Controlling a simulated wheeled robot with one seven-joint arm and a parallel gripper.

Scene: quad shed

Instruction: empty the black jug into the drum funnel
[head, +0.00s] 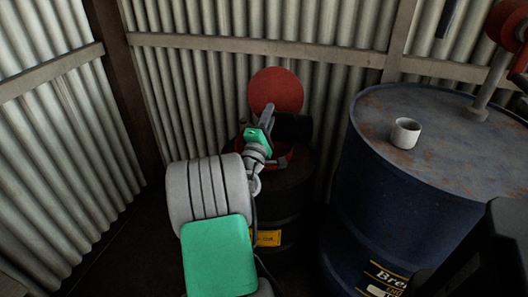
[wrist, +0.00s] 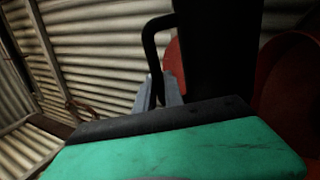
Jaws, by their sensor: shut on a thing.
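The black jug (head: 293,127) is in my gripper (head: 267,118), over the drum funnel. In the wrist view the jug's dark body (wrist: 218,50) and its loop handle (wrist: 150,45) show, with my gripper's grey fingers (wrist: 158,95) shut at the handle. The jug looks tipped far over, its length lying across the upright ribs of the wall. Its mouth is hidden, and no liquid can be seen. The red funnel (head: 281,158) sits on a dark drum (head: 285,195), partly behind my arm. Its round red lid (head: 276,90) stands open at the back.
A large blue drum (head: 345,200) stands close on the right, with a white mug (head: 405,133) and a metal post with a red top (head: 485,95) on it. Corrugated walls (head: 190,95) close in behind and left. Dark floor shows at the lower left.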

